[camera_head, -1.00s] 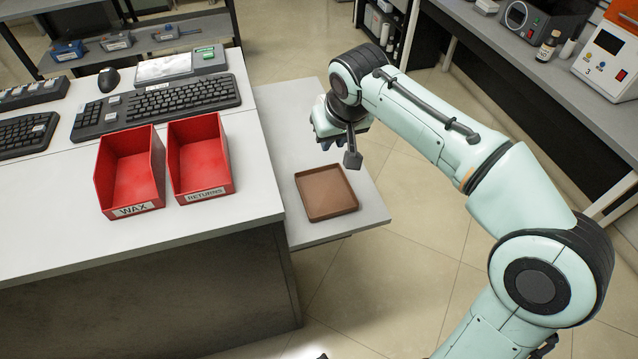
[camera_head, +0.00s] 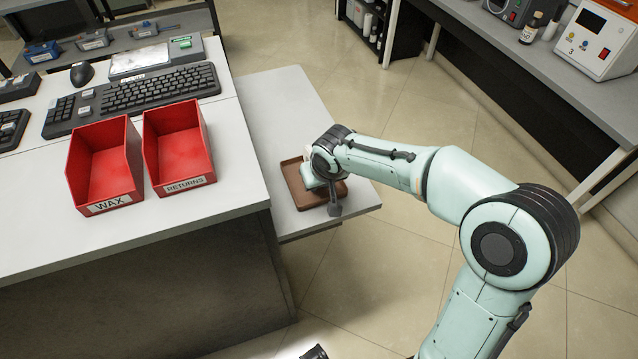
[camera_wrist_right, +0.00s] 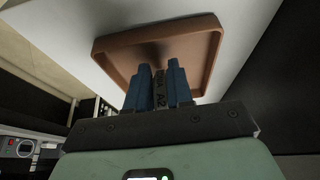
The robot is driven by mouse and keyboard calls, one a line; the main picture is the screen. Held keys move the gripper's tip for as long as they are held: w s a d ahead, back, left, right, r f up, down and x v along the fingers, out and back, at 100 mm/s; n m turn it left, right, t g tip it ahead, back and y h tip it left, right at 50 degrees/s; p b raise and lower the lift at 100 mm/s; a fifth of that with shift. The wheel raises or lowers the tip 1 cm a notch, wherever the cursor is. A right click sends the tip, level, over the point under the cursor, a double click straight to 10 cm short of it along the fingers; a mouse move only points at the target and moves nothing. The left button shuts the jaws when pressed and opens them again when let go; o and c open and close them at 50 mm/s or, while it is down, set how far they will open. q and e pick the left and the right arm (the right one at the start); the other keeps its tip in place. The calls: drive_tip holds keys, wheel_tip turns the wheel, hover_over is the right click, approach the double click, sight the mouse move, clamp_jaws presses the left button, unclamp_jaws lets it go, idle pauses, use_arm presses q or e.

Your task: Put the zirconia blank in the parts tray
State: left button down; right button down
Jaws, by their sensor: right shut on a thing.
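The brown square parts tray (camera_head: 291,183) lies on the low white side shelf in the head view, partly hidden by my right wrist. My right gripper (camera_wrist_right: 159,76) is shut on the zirconia blank (camera_wrist_right: 159,88), which shows edge-on as a thin dark strip lettered "A2" between the blue fingers. In the right wrist view the tray (camera_wrist_right: 106,60) lies right beyond the fingertips. The gripper is over the tray; I cannot tell whether the blank touches its floor. In the head view the fingers and blank are hidden by the wrist. My left gripper is not in view.
Two red bins, labelled WAX (camera_head: 104,165) and RETURNS (camera_head: 178,150), stand on the higher white desk left of the tray. Keyboards (camera_head: 130,100) lie behind them. The low shelf (camera_head: 285,100) is bare behind the tray. A bench with devices (camera_head: 600,45) stands at the right.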

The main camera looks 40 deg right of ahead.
drive_tip(key=shift+f, duration=0.25)
drive_tip(key=shift+f, duration=0.15)
drive_tip(key=c, duration=1)
unclamp_jaws()
drive_tip(key=shift+r, duration=0.2)
drive_tip(key=p+v, duration=0.1)
drive_tip(key=v, duration=1.1)
